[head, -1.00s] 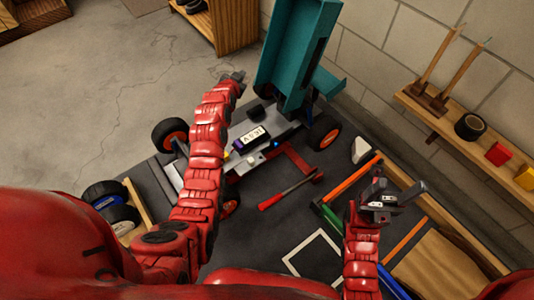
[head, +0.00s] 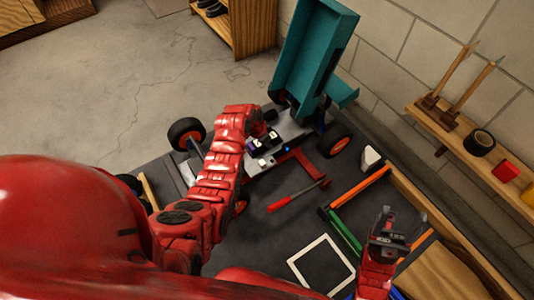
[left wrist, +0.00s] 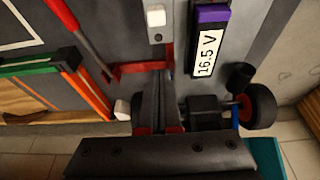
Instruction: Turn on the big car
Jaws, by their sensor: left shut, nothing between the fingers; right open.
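The big car has a grey chassis (head: 294,130) with its teal body shell (head: 312,55) tilted up at the back. A battery with a purple end (left wrist: 212,14) and a "16.5 V" label lies on the chassis. My left gripper (left wrist: 167,82) is shut and empty over the chassis, left of the battery in the left wrist view. In the head view its fingertips are largely hidden by my arm. My right gripper (head: 396,222) is open and empty over the mat's right side.
A red-handled tool (head: 296,196) lies on the dark mat in front of the car. Orange and green bars (head: 345,232) lie to its right. A white square outline (head: 322,262) marks the mat. A wall shelf (head: 470,135) holds tools and tape at right.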

